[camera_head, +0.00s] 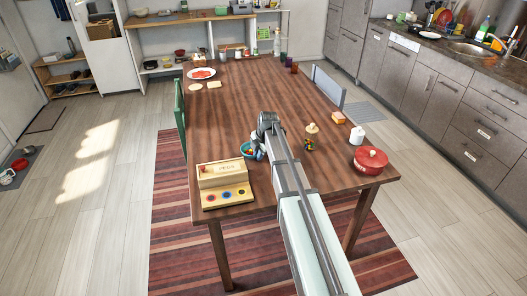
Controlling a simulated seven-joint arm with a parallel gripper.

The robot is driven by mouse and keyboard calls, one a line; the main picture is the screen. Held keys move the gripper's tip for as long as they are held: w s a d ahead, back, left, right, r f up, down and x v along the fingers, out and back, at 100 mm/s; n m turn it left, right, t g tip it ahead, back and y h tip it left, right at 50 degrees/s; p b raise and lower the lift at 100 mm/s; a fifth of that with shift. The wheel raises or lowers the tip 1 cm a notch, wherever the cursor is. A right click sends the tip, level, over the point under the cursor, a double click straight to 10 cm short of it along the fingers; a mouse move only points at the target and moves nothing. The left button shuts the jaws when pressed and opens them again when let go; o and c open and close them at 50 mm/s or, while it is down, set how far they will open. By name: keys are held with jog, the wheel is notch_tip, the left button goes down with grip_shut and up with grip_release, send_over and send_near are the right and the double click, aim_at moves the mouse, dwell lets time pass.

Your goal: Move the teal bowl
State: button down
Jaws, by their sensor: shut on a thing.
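The teal bowl (246,149) sits at the near left part of the wooden table, just right of a wooden box. Small coloured things seem to lie in it. My gripper (257,152) is at the bowl's right side and is shut on its rim. My arm comes in from the bottom right and hides part of the bowl's right side. I cannot tell whether the bowl touches the tabletop or is slightly raised.
The wooden box (222,172) with a board of coloured knobs (226,195) stands left of the bowl. A jar (310,139), a white container (357,135) and a red pot (370,160) stand on the right. The table's middle (240,100) is clear.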

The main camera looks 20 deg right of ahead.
aim_at(252, 163)
jog(key=shift+s+a+f, duration=0.1)
jog(key=shift+s+a, duration=0.35)
jog(key=shift+a, duration=0.2)
jog(key=shift+s+a, duration=0.4)
jog(key=shift+a, duration=0.25)
jog(key=c, duration=1.1)
grip_release()
jog(key=shift+o, duration=0.2)
jog(key=v, duration=1.4)
jog(key=shift+w, duration=0.1)
